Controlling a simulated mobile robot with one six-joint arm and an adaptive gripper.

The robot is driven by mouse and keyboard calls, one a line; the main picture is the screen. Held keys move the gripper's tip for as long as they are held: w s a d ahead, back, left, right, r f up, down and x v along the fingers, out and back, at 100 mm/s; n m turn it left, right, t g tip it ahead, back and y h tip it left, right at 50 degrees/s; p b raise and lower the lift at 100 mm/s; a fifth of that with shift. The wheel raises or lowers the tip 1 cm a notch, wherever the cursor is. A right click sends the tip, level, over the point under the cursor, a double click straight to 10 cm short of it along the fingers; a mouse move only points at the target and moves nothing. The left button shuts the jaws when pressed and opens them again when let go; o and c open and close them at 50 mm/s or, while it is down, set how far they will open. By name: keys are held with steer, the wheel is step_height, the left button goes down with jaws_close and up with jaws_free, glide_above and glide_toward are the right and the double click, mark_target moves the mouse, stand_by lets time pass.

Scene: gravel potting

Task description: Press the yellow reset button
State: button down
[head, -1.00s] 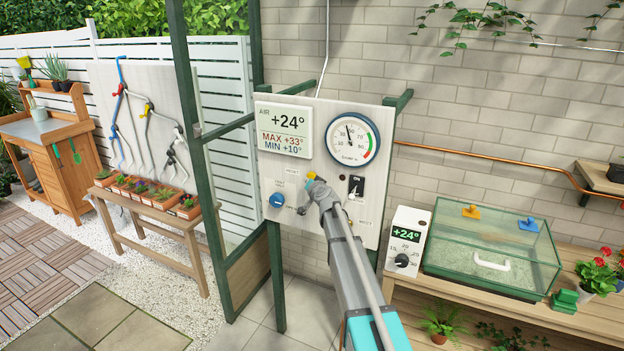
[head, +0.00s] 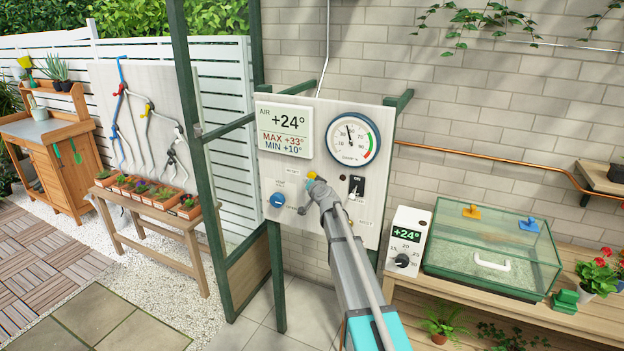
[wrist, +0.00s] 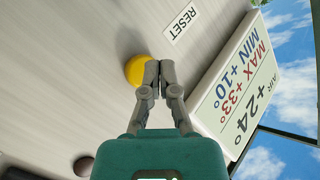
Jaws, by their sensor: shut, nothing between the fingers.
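The yellow reset button (head: 311,175) is a round knob on the pale control panel (head: 290,235), below the air display. In the wrist view the yellow button (wrist: 135,69) shows beside my fingertips, partly covered by them. My gripper (head: 312,185) is shut and empty, right at the button in the head view. In the wrist view the closed fingertips (wrist: 153,68) overlap the button's edge. I cannot tell whether they touch it. The RESET label (wrist: 180,22) lies close by on the panel.
The air display (head: 284,128) and round gauge (head: 352,140) sit above the button. A blue knob (head: 277,200) is to its left and a black switch (head: 356,187) to its right. A glass box (head: 490,250) stands on the bench at right.

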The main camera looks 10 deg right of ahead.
steer(key=shift+w+d, duration=0.1)
steer(key=shift+w, duration=0.05)
steer(key=shift+w+d, duration=0.15)
steer(key=shift+w, duration=0.1)
steer(key=shift+w+d, duration=0.4)
steer(key=shift+w, duration=0.1)
stand_by(1.5)
steer(key=shift+s+a, duration=0.1)
steer(key=shift+s, duration=0.05)
steer(key=shift+s+a, duration=0.55)
steer(key=shift+s, duration=0.15)
stand_by(0.5)
steer(key=shift+s+a, duration=0.75)
steer(key=shift+s, duration=0.25)
steer(key=shift+s+a, duration=0.7)
steer(key=shift+s, duration=0.3)
